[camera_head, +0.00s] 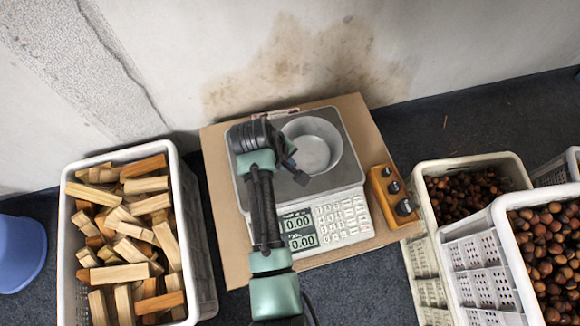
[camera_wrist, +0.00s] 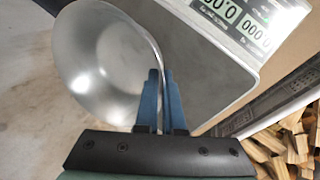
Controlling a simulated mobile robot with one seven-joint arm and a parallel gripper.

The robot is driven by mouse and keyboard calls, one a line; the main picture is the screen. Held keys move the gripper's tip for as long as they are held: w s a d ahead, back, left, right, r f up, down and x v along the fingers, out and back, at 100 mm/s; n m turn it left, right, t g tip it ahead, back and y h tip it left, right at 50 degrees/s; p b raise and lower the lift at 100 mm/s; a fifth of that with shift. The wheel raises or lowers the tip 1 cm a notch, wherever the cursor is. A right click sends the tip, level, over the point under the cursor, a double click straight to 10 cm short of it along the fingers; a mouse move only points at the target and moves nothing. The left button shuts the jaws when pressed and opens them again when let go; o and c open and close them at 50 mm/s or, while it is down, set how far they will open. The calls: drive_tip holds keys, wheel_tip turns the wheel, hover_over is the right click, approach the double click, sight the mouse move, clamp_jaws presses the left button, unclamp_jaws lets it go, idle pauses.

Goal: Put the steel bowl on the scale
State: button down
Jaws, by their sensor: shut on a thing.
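The steel bowl (camera_head: 322,150) is over the plate of the scale (camera_head: 343,198), at its right half in the head view. Whether its base touches the plate or hangs just above cannot be told; both displays read 0.00. My gripper (camera_head: 297,170) is at the bowl's left rim. In the wrist view the two blue fingers of my gripper (camera_wrist: 162,85) are shut on the rim of the bowl (camera_wrist: 95,65), which looks empty. The scale's plate (camera_wrist: 215,75) lies beside and behind the bowl there. My arm hides part of the plate in the head view.
The scale stands on a cardboard sheet (camera_head: 222,240) by the wall. A wooden block with dark weights (camera_head: 392,195) is at its right. A crate of wood pieces (camera_head: 70,250) stands left; crates of chestnuts (camera_head: 513,172) stand right. A blue container (camera_head: 20,255) is far left.

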drive_tip(key=shift+f+b, duration=1.05)
drive_tip(key=shift+f, duration=1.9)
drive_tip(key=shift+f, duration=0.15)
drive_tip(key=c, duration=1)
unclamp_jaws()
drive_tip(key=shift+c, duration=0.2)
drive_tip(key=p+v, duration=0.5)
drive_tip(key=v, duration=0.7)
